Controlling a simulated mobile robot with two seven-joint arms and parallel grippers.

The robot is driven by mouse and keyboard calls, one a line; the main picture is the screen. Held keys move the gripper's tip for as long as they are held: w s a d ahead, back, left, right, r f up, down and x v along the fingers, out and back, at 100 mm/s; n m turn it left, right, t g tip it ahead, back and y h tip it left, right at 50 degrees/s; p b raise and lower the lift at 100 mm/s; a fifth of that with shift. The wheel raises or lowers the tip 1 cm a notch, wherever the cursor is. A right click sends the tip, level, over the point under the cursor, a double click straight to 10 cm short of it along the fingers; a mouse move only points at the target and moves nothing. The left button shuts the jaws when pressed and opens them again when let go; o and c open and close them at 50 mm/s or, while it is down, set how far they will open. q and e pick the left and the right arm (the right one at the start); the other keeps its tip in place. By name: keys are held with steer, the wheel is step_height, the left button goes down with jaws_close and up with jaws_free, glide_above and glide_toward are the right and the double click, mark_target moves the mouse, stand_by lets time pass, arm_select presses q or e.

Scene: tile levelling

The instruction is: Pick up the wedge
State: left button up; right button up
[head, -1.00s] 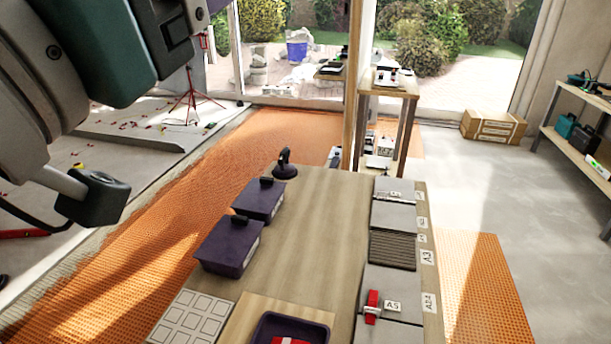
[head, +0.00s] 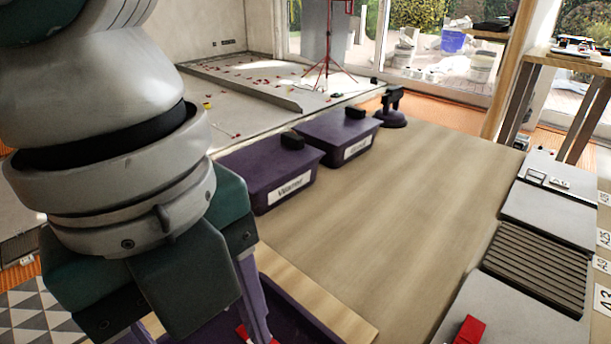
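My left gripper (head: 203,333) points down over the dark purple tray (head: 303,325) at the bottom of the head view. Its two purple fingers are spread apart. A small piece of a red thing (head: 243,334) shows beside the right finger, low in the tray; it may be the wedge, but the gripper and the picture's edge hide most of it. I cannot tell whether the finger touches it. Another red piece (head: 467,331) stands on a grey tile at the bottom right. My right gripper is not in view.
Two purple lidded boxes (head: 268,172) (head: 338,137) and a black suction-cup tool (head: 391,108) stand along the table's far left side. Grey tiles (head: 549,213) and a ridged dark panel (head: 537,268) line the right. The wooden table (head: 400,195) is clear in the middle.

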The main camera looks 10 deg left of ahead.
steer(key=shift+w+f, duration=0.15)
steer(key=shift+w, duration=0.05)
arm_select(q)
steer(key=shift+y, duration=0.5)
steer(key=f, duration=0.1)
steer(key=a+f, duration=0.1)
steer(key=f+b, duration=0.1)
steer(key=f, duration=0.1)
steer(key=shift+w+a+f, duration=0.1)
steer(key=shift+w+a, duration=0.2)
steer(key=shift+w, duration=0.05)
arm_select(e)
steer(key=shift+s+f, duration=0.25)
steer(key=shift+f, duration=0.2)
arm_select(q)
steer(key=f, duration=0.4)
steer(key=f+b, duration=0.1)
steer(key=f, duration=0.1)
steer(key=shift+d, duration=0.35)
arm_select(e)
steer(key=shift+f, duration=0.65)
arm_select(q)
steer(key=shift+r, duration=0.1)
jaws_close()
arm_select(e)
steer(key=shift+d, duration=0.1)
